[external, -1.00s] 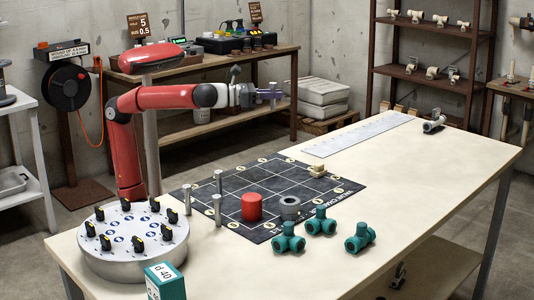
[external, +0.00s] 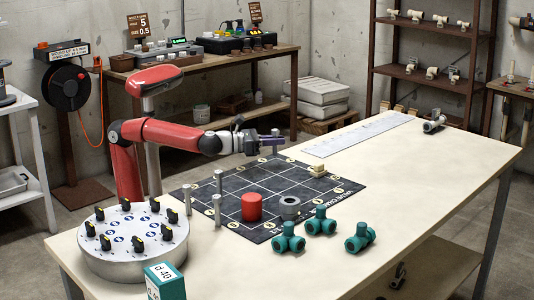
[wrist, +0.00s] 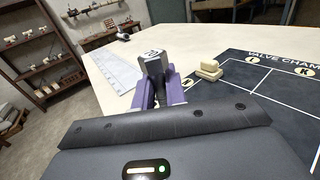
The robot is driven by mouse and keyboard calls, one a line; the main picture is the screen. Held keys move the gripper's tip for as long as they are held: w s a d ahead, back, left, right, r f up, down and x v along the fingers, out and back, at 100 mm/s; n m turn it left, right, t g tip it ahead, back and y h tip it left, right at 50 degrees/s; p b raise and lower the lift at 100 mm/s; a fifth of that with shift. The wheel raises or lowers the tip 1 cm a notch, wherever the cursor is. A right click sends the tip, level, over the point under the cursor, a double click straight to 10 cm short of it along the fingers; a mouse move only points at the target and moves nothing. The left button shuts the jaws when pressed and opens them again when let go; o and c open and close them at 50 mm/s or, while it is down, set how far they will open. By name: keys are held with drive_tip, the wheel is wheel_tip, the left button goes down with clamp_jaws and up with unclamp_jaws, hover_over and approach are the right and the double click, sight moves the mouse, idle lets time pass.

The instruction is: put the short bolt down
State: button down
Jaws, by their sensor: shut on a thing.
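The short bolt, grey with a flat hex head, is gripped between the purple fingers of my gripper (external: 273,142). In the wrist view the bolt's head (wrist: 152,54) sticks up at the fingertips (wrist: 160,88), and its lower part is hidden between them.
Several grey pins (external: 217,208) stand near the mat's left side. A red cylinder (external: 251,206), a grey ring (external: 289,207) and a cream block (external: 317,171) sit on it. Teal fittings (external: 320,222) lie at the front. The right side of the table (external: 430,170) is clear.

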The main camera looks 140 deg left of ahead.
sight(275, 155)
drive_tip(key=shift+f+b, duration=0.55)
drive_tip(key=shift+f, duration=1.1)
drive_tip(key=shift+f, duration=0.15)
drive_tip(key=c, duration=1.4)
unclamp_jaws()
drive_tip(key=shift+c, duration=0.2)
drive_tip(key=shift+r, duration=0.25)
drive_tip(key=p+v, duration=0.1)
drive_tip(key=v, duration=1.1)
drive_tip(key=shift+f, duration=0.1)
